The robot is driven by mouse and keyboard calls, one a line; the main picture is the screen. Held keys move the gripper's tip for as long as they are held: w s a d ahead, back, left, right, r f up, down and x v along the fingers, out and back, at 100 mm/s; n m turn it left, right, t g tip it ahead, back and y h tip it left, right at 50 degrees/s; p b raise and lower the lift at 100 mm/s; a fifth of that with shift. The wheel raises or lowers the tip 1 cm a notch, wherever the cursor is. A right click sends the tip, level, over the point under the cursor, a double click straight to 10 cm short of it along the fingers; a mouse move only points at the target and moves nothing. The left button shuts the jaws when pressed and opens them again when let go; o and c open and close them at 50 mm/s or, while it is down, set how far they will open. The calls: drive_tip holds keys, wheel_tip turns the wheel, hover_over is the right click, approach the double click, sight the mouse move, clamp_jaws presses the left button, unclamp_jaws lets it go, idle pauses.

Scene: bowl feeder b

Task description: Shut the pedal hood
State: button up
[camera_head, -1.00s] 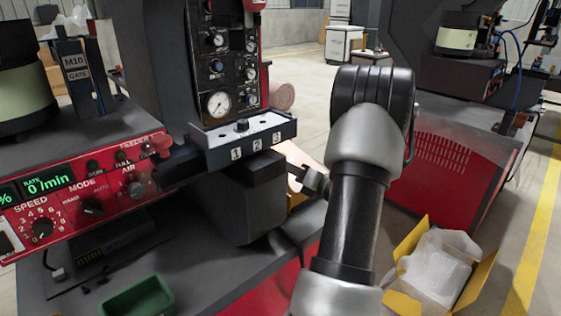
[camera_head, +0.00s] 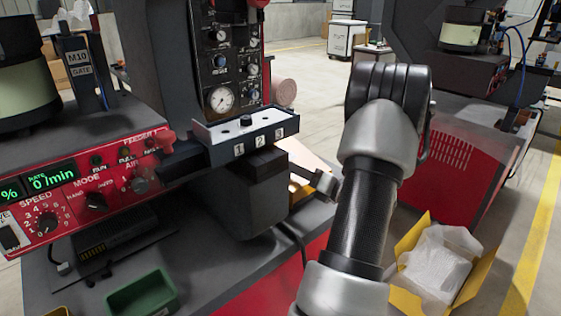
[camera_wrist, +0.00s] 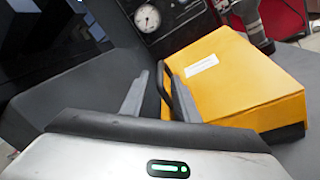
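A yellow, box-shaped cover (camera_wrist: 240,80) with a white label, probably the pedal hood, fills the right of the wrist view. A thin dark bar (camera_wrist: 163,84) runs along its left side. My gripper (camera_wrist: 158,73) has its two grey fingers apart, with the dark bar showing between them. I cannot tell whether a finger touches the bar or the cover. In the head view only a small yellow patch (camera_head: 301,191) shows behind the dark block; my arm and the machine hide most of that area.
A dark block (camera_head: 250,200) under the numbered button panel (camera_head: 245,135) stands left of my arm. A red control panel (camera_head: 85,190) and a green bin (camera_head: 141,294) are at left. An open yellow carton (camera_head: 460,285) lies at lower right.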

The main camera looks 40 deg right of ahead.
drive_tip(key=s+d+p, duration=0.1)
drive_tip(key=s+d, duration=0.1)
drive_tip(key=s, duration=1.1)
drive_tip(key=shift+s+d+f+p, duration=0.15)
drive_tip(key=shift+s+f+p, duration=0.1)
drive_tip(key=shift+f+p, duration=0.15)
